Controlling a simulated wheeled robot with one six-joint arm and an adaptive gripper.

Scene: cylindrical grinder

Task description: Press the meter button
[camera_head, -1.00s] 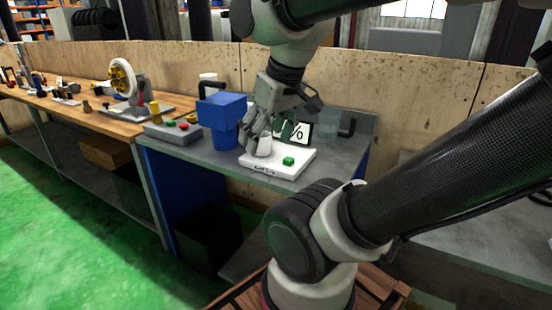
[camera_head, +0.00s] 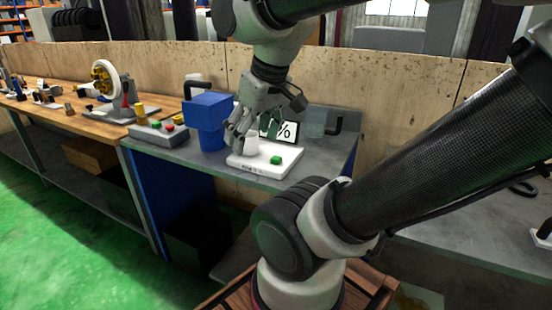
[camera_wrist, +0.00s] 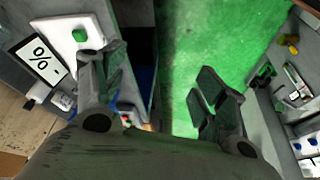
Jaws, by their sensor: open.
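The meter has a white base (camera_head: 247,166) with a green button (camera_head: 276,160) on its top, and a white upright display with a "%" sign (camera_head: 285,132) stands behind it. A white cylinder (camera_head: 251,145) stands at the base's left part. My gripper (camera_head: 237,132) is open, with its fingers pointing down near the white cylinder, left of the green button. In the wrist view, the open fingers (camera_wrist: 160,88) hold nothing. I cannot tell whether a finger touches the meter.
A blue block-shaped object (camera_head: 207,112) stands close left of my gripper. A grey control box (camera_head: 155,134) with coloured buttons is further left. A wooden bench (camera_head: 82,120) holds a wheel device (camera_head: 108,82). A wooden panel (camera_head: 395,95) rises behind.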

